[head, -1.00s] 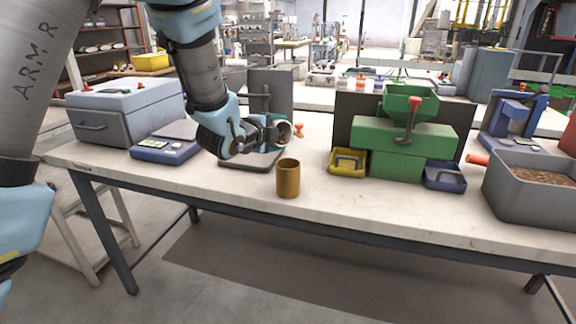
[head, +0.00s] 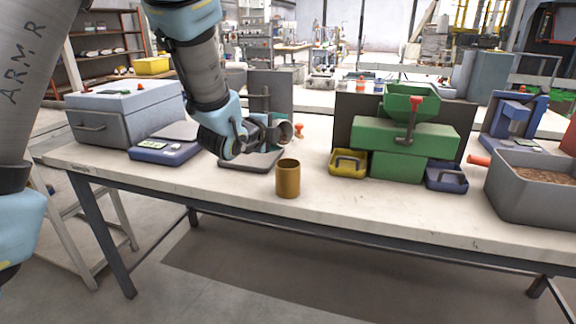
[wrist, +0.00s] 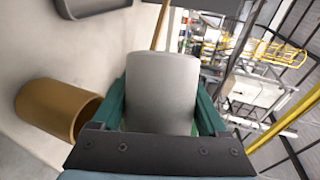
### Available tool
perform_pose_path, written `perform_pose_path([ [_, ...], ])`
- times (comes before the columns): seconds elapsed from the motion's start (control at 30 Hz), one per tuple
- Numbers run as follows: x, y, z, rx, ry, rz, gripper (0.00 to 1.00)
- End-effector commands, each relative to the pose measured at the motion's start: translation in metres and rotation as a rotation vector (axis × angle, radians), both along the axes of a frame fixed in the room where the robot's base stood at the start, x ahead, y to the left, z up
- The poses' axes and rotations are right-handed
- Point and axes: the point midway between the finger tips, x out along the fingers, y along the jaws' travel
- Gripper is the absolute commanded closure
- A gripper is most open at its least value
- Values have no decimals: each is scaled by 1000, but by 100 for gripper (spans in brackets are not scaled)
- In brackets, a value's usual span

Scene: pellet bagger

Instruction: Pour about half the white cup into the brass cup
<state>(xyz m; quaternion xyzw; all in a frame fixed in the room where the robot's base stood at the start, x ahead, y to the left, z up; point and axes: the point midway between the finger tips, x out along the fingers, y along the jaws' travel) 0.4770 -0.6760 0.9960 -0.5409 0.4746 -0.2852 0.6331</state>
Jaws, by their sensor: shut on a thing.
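The white cup (wrist: 162,92) is held between the two fingers of my gripper (wrist: 160,115) in the wrist view. The brass cup (head: 288,180) stands upright on the table, below and slightly in front of the white cup. The brass cup also shows in the wrist view (wrist: 50,108), at the left. No stream of pellets is visible between the cups. The inside of the brass cup is mostly hidden.
A green machine (head: 400,150) with a yellow tray (head: 348,163) and a blue tray (head: 446,177) stands right of the cups. A grey bin (head: 530,205) of brown pellets is at the far right. A blue scale (head: 165,151) is at left. The front table strip is clear.

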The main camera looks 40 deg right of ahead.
Motion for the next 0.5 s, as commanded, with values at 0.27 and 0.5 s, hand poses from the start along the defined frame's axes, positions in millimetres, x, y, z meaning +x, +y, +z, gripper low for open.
perform_pose_path([
  [0.27, -1, 0, 1, 0, -19, -1, 84],
  [0.5, -1, 0, 1, 0, -34, 0, 84],
])
